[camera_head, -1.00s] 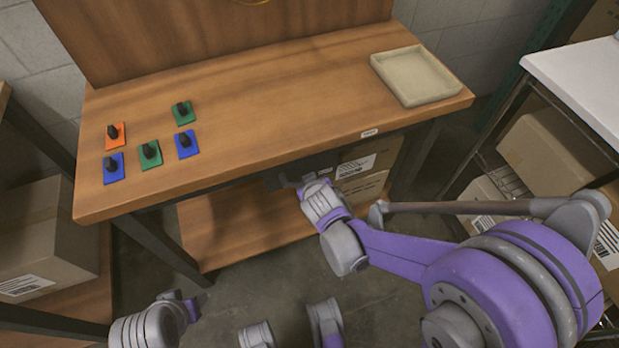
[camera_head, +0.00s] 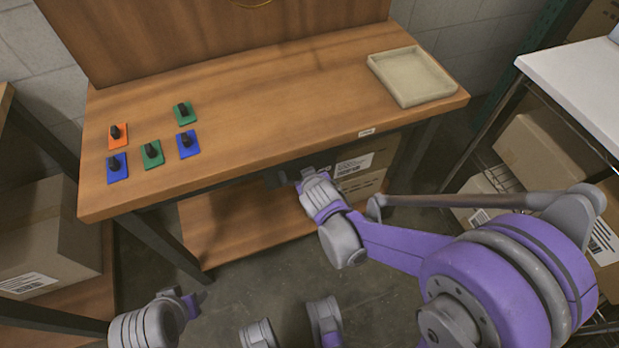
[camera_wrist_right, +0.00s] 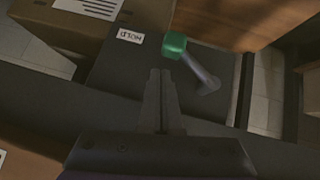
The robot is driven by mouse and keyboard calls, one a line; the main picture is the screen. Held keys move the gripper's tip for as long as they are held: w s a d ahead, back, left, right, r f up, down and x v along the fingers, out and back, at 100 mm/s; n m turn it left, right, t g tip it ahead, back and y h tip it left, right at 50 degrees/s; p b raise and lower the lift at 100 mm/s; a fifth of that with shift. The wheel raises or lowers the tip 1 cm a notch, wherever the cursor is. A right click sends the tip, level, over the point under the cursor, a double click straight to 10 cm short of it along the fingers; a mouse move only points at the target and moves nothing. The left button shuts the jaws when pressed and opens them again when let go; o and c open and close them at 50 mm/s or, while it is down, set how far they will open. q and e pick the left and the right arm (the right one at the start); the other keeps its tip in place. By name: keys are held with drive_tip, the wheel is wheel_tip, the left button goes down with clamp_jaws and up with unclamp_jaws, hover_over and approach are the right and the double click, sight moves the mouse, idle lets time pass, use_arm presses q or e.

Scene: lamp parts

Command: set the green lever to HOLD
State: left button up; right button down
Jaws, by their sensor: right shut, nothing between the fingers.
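The green lever (camera_wrist_right: 174,45) shows in the right wrist view as a green knob on a grey stem, mounted on a dark box (camera_wrist_right: 112,75). A white HOLD label (camera_wrist_right: 130,36), seen upside down, is on the box, to the left of the knob. My right gripper (camera_wrist_right: 160,76) is shut and empty, just below the knob in that view, apart from it as far as I can tell. In the head view my right gripper (camera_head: 284,177) is at the dark box under the table's front edge; the lever is hidden there. My left gripper (camera_head: 199,298) is low at left, its fingers unclear.
The wooden table (camera_head: 270,110) carries several coloured plates with black pegs at left and a beige tray (camera_head: 412,78) at right. Cardboard boxes (camera_head: 360,165) stand on the shelf below. A white-topped rack (camera_head: 575,80) is at right.

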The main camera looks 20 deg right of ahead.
use_arm(q)
drive_tip(key=r+p, duration=0.2)
drive_tip(key=r, duration=0.1)
drive_tip(key=r+p, duration=0.1)
drive_tip(key=r, duration=0.1)
drive_tip(key=shift+s+a+r+p, duration=0.1)
drive_tip(key=shift+s+r+p, duration=0.15)
drive_tip(key=shift+s+p, duration=0.1)
use_arm(e)
drive_tip(key=w+d+r+v, duration=0.1)
drive_tip(key=v, duration=1)
drive_tip(key=shift+s+d+r, duration=0.15)
drive_tip(key=shift+d, duration=0.15)
drive_tip(key=s+r+m+g+y+p, duration=0.15)
drive_tip(key=s+g, duration=0.25)
drive_tip(key=s, duration=1.3)
use_arm(q)
wheel_tip(320, 180, up, 15)
drive_tip(key=w+p, duration=0.2)
drive_tip(key=p, duration=1)
drive_tip(key=shift+t, duration=0.4)
use_arm(e)
wheel_tip(320, 180, up, 14)
drive_tip(key=w, duration=0.2)
drive_tip(key=shift+w+d+r, duration=0.15)
drive_tip(key=shift+w+d, duration=0.1)
drive_tip(key=shift+d, duration=0.25)
